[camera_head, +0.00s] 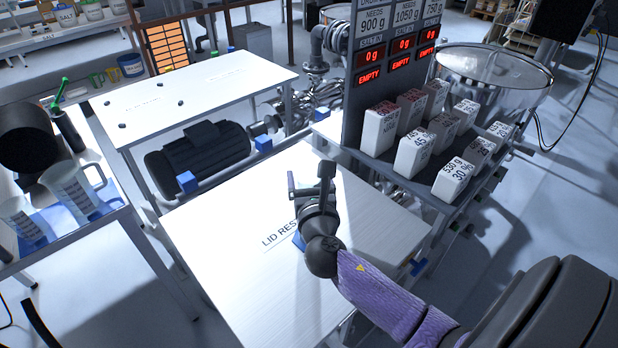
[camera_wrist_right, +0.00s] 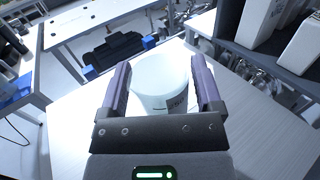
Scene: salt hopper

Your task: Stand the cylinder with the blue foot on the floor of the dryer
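My right gripper (camera_head: 308,188) is over the white table marked LID RES. In the right wrist view, a pale translucent open-topped cylinder (camera_wrist_right: 160,88) with a dark-lettered label fills the gap between the purple fingers (camera_wrist_right: 161,75), which look shut on it. In the head view the gripper hides most of it; a blue patch (camera_head: 299,240) below the gripper looks like its foot. I cannot tell whether it touches the table. A black round-mouthed vessel (camera_head: 28,138) stands at the left; I cannot tell if it is the dryer. My left gripper is out of view.
The LID RES table (camera_head: 240,270) is otherwise clear. A clear jug (camera_head: 70,188) and beaker (camera_head: 25,222) stand at the left. Several labelled white blocks (camera_head: 413,155) stand on the right shelf below an EMPTY display board. A glass bowl (camera_head: 495,75) is behind them; a dark motor (camera_head: 200,150) lies beyond.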

